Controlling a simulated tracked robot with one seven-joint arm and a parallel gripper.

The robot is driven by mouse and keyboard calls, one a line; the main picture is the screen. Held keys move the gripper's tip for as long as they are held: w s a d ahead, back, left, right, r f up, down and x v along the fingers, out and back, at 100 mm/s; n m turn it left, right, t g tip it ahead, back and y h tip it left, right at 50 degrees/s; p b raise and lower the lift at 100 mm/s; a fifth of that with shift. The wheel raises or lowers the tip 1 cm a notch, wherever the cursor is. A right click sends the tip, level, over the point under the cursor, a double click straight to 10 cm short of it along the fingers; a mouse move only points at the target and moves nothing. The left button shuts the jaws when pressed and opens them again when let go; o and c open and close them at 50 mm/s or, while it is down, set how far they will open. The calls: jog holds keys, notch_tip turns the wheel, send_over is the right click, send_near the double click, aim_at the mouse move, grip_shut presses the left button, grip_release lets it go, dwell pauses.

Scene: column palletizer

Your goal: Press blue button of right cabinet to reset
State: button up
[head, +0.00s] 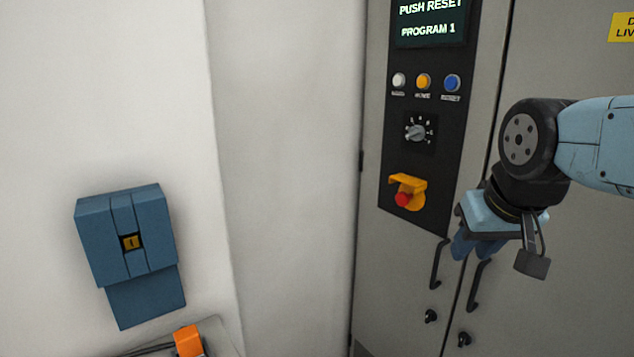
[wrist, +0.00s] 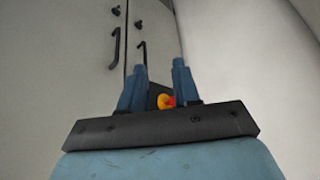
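The grey cabinet (head: 395,270) has a black control panel (head: 392,140) on its left door. A round blue button (head: 452,83) is at the right end of a row, beside an orange button (head: 423,81) and a white one (head: 398,80). A screen (head: 431,22) above reads "PUSH RESET" and "PROGRAM 1". My gripper (head: 468,252) is below and right of the panel, apart from the blue button, by the door handles. In the wrist view its two blue fingers (wrist: 160,72) stand apart with nothing between them. The blue button does not show there.
A rotary knob (head: 416,133) and a red stop button (head: 403,199) under a yellow guard are lower on the panel. Black handles (head: 438,265) stick out from the doors. A blue box (head: 128,240) is on the white wall at left. An orange object (head: 188,341) is at the bottom.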

grip_shut()
dwell(1.1)
